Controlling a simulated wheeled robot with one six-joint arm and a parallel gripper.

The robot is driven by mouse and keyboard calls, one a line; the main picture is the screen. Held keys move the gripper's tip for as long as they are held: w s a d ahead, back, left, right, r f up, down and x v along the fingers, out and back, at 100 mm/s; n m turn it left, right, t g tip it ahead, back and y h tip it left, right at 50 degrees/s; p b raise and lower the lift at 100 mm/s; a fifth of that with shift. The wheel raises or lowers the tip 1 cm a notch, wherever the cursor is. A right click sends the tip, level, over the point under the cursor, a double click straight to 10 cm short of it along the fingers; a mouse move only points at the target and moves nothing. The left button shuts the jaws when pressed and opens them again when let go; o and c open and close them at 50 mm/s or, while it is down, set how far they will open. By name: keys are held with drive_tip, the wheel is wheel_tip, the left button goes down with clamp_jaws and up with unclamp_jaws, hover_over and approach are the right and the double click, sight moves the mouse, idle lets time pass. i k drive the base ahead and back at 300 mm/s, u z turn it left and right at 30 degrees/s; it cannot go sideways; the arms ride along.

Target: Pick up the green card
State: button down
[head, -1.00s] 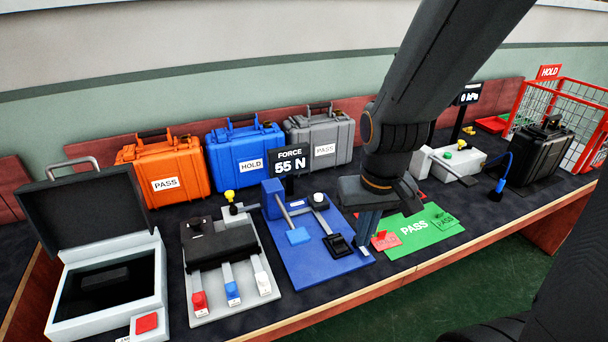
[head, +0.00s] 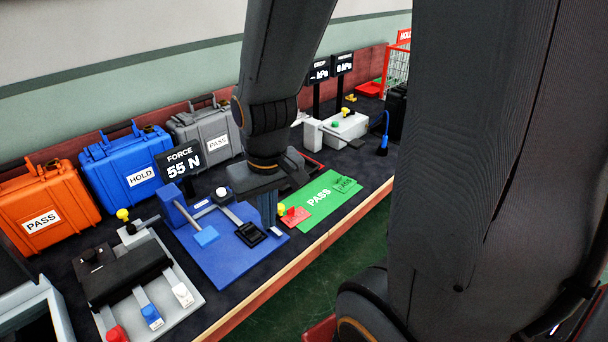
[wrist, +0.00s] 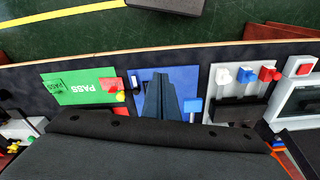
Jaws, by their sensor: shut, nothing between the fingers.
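The small green card (head: 347,185) lies on the far right part of the green PASS mat (head: 318,203). In the wrist view the card (wrist: 54,88) is at the left end of the mat (wrist: 95,76). My gripper (head: 268,228) points down over the right edge of the blue board, left of the mat and apart from the card. The wrist view shows its fingers (wrist: 168,82) together and empty above the blue board. A red card (head: 295,216) lies at the mat's near left end, close to my gripper.
The blue board (head: 220,255) with a lever stands beside the mat. A yellow knob (head: 282,209) is by the red card. A white device (head: 345,130) stands behind the mat. Orange (head: 45,208), blue (head: 125,165) and grey (head: 205,130) cases line the back. The table's front edge is near the mat.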

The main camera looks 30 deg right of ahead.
sight(344, 185)
drive_tip(key=k, duration=0.6)
drive_tip(key=z, duration=0.7)
drive_tip(key=i, duration=0.5)
drive_tip(key=z, duration=0.65)
drive_tip(key=i, duration=0.65)
drive_tip(key=u, duration=0.05)
